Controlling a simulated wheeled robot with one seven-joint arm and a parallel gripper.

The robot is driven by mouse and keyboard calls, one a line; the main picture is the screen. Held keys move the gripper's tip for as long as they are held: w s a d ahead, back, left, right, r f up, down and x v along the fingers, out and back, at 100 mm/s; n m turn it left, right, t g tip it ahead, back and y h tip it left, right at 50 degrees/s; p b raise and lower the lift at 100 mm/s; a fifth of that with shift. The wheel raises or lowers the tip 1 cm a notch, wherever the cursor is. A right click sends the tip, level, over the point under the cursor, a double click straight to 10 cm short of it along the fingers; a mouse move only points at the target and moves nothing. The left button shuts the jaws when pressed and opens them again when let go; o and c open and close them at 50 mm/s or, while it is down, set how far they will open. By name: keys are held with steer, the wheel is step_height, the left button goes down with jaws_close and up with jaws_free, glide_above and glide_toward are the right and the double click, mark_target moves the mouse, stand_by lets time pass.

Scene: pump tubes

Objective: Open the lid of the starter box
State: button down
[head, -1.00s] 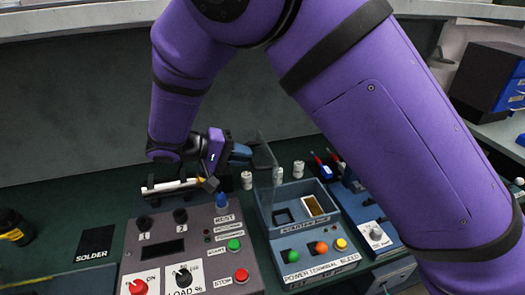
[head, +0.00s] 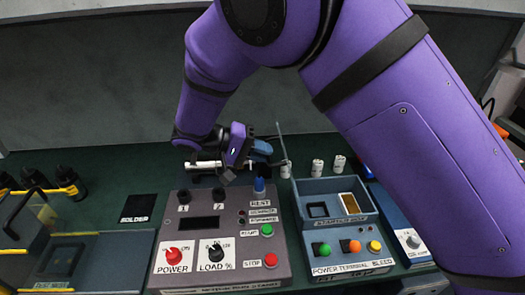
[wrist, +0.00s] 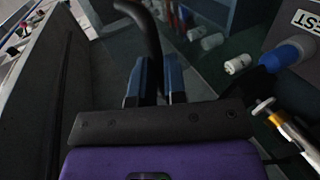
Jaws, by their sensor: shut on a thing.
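The starter box (head: 342,234) is a blue-grey box right of the dark control panel in the head view. Its top is uncovered, and two inner compartments show. The clear lid (head: 282,143) stands raised at the box's left side, seen almost edge-on and nearly upright. My gripper (head: 266,156) is at the lid, left of and above the box. It is shut on the dark lid handle. In the wrist view, my gripper's blue fingers (wrist: 156,76) close around the curved black handle (wrist: 150,38). The lid's hinge line is hard to make out.
The control panel (head: 222,252) with knobs and buttons lies just left of the box. White cylinders (head: 318,167) stand behind it. A blue-grey unit (head: 402,235) is close on the right. A black solder mat (head: 138,207) and a yellow-edged tray (head: 66,258) are further left.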

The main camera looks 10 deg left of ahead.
steer(key=c, duration=1.2)
jaws_free()
steer(key=shift+w+d+f, duration=0.1)
steer(key=shift+d+f, duration=0.1)
steer(key=shift+f, duration=0.1)
steer(key=shift+o, duration=0.2)
steer(key=shift+r, duration=0.1)
steer(key=v, duration=1.1)
